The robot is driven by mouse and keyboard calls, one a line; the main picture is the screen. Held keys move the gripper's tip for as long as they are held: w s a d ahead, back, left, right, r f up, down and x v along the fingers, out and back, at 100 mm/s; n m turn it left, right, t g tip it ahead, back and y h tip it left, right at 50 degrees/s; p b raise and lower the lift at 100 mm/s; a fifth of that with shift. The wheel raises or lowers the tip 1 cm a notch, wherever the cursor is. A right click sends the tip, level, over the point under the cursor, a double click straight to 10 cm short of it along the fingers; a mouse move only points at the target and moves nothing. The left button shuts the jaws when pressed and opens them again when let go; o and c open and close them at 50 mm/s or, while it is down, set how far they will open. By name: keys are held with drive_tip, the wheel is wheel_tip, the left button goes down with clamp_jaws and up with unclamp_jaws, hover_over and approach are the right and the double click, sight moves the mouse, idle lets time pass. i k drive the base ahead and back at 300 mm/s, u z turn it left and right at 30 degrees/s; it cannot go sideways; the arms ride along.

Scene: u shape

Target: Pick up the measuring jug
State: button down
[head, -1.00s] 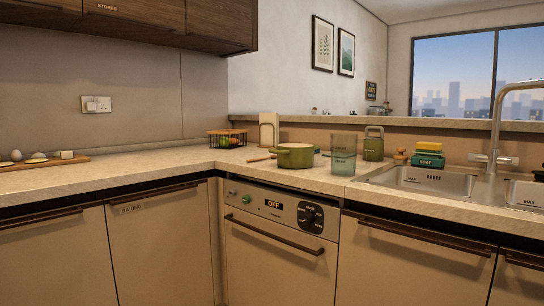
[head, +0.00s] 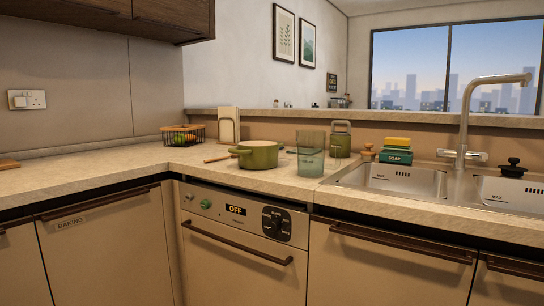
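The measuring jug (head: 311,155) is a clear, greenish, see-through vessel with faint markings. It stands upright on the counter (head: 130,178), between the green pot and the left edge of the sink. The green pot (head: 259,155) is to its left, close by. A green canister with a handle (head: 340,140) stands behind it to the right. My gripper is not in view, so its state and place do not show.
The sink (head: 388,180) with a tall faucet (head: 466,115) lies to the right. A soap box with sponge (head: 397,151) stands behind it. A wire fruit basket (head: 183,134) and upright board (head: 229,125) stand back left.

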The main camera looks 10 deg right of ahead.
sight(311, 143)
drive_tip(key=u, duration=1.4)
drive_tip(key=i, duration=1.3)
drive_tip(key=z, duration=2.7)
